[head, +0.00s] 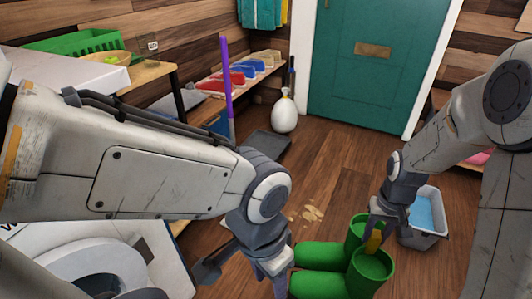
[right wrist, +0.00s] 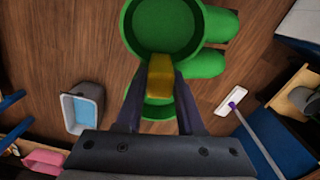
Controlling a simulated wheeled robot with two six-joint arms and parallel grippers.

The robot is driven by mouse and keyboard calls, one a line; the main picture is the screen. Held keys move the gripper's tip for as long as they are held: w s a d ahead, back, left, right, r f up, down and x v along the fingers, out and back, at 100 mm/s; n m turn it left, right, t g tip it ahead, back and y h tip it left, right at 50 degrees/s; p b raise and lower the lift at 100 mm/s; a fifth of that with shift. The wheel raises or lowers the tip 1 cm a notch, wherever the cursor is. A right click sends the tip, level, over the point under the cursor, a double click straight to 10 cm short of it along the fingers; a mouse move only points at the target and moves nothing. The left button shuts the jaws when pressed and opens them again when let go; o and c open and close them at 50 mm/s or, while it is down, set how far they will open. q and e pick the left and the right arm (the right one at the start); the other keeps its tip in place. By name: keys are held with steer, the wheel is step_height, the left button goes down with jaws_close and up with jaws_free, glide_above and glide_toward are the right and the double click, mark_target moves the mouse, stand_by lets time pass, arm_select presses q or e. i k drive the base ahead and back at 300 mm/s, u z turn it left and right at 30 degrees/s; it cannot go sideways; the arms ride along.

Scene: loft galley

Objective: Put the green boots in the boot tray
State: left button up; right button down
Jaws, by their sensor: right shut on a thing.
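The pair of green boots (head: 372,264) is upright at the bottom of the head view, toes pointing left, joined by a yellow clip (head: 373,242). My right gripper (head: 376,228) is shut on the clip; in the right wrist view the clip (right wrist: 160,73) sits between its fingers, with green boots (right wrist: 165,25) on both sides. I cannot tell whether the soles touch the floor. The dark, flat boot tray (head: 268,147) lies on the floor farther back, and looks empty. My left gripper (head: 240,276) is left of the boots, fingers apart and empty, partly cut off.
A grey bin with blue inside (head: 424,214) stands right of the boots. Tan patches (head: 312,213) mark the floor. A bench with coloured shoes (head: 240,72), a purple pole (head: 227,90) and a white sack (head: 284,115) are near the tray. Floor before the teal door (head: 365,70) is clear.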

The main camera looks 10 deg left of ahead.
mark_target(266, 145)
steer(key=z, duration=1.15)
steer(key=i, duration=1.85)
steer(key=u, duration=2.9)
